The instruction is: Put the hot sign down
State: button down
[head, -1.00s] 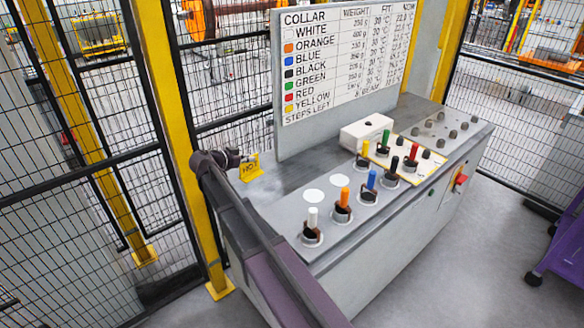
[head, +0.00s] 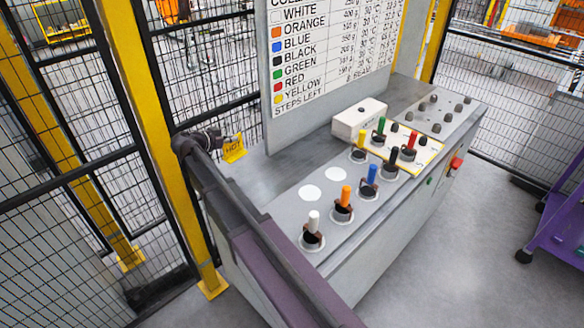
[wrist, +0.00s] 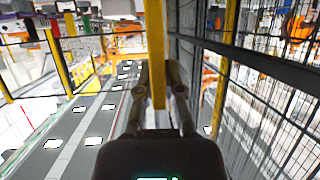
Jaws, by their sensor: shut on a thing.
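The hot sign (head: 234,148) is a small yellow plate with dark lettering, tilted a little, at the back left end of the grey console (head: 284,171). My gripper (head: 216,139) is shut on it from the left. In the wrist view my gripper (wrist: 160,95) points away from the camera, with a yellow strip, which looks like the sign edge-on, between the fingertips. I cannot tell whether the sign's lower edge touches the console top or hangs just above it.
A list board (head: 325,60) stands along the console's back. Colored-handled collars, such as the white one (head: 313,228), and a white box (head: 359,118) occupy the top. A yellow post (head: 160,130) and mesh fence stand close left. Bare console top lies right of the sign.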

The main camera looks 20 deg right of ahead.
jog(key=shift+a, duration=0.25)
jog(key=s+d+f+b, duration=0.1)
jog(key=s+d, duration=0.3)
jog(key=d, duration=0.7)
jog(key=s+d+f+b, duration=0.2)
jog(key=s+d, duration=0.3)
jog(key=d, duration=0.7)
jog(key=s+d+f+m+g+b, duration=0.1)
jog(key=s+d, duration=0.4)
jog(key=d, duration=0.7)
jog(key=shift+s+f+b, duration=0.2)
jog(key=shift+f+b, duration=0.15)
jog(key=w+a+f+b, duration=0.1)
jog(key=w+a, duration=0.8)
jog(key=a, duration=0.2)
jog(key=shift+a+f+h, duration=0.2)
jog(key=shift+a+h, duration=0.1)
jog(key=shift+a, duration=0.1)
